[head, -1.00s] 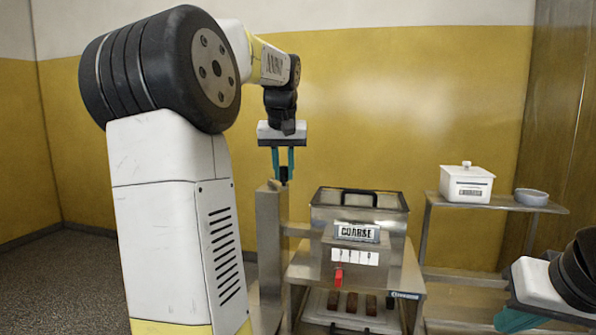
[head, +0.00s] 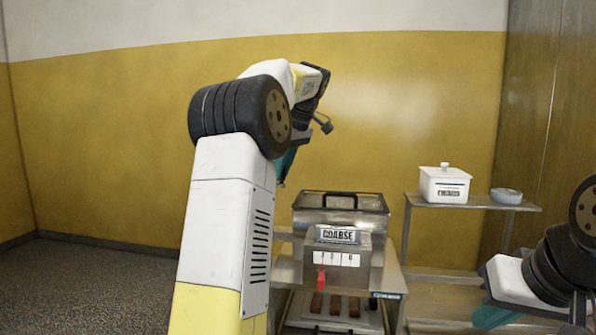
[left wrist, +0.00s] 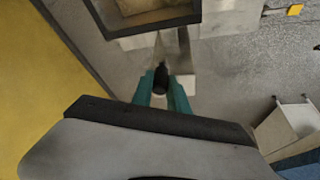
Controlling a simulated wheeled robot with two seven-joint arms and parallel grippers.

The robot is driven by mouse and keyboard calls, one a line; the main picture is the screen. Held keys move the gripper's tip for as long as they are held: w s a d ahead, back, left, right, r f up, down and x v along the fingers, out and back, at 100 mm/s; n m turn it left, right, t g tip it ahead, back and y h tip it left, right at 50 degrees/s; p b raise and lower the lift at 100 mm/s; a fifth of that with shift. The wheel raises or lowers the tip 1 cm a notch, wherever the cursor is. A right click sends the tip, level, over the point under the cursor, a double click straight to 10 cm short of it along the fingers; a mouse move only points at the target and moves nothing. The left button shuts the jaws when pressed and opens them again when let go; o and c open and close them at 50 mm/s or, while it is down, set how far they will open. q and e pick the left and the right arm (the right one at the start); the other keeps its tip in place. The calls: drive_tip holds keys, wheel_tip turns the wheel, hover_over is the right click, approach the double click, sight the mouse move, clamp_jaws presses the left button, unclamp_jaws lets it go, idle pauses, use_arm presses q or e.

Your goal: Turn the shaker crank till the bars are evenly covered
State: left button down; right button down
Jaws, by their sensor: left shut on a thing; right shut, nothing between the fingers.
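The metal shaker (head: 372,225) stands right of my left arm in the head view, with a "COARSE" label (head: 338,235), a number strip and a red pointer (head: 320,281). Several brown bars (head: 335,305) lie under it; their covering is too small to judge. My left gripper (head: 284,170) is partly hidden by its arm. In the left wrist view its teal fingers (left wrist: 163,88) are shut on a dark crank knob (left wrist: 160,78). The crank's arm is mostly hidden in the head view. My right gripper (head: 492,317) is shut and empty at lower right, partly cut off.
A white lidded box (head: 444,186) and a small grey bowl (head: 506,195) stand on a metal shelf (head: 470,204) at the back right. The floor (head: 90,285) at left is clear.

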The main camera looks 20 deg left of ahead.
use_arm(q)
drive_tip(key=shift+w+a+n+g, duration=0.15)
drive_tip(key=shift+w+n+g, duration=0.15)
drive_tip(key=shift+w+n, duration=0.5)
drive_tip(key=shift+s, duration=0.1)
drive_tip(key=c, duration=1.3)
unclamp_jaws()
drive_tip(key=v, duration=0.7)
drive_tip(key=shift+r, duration=0.35)
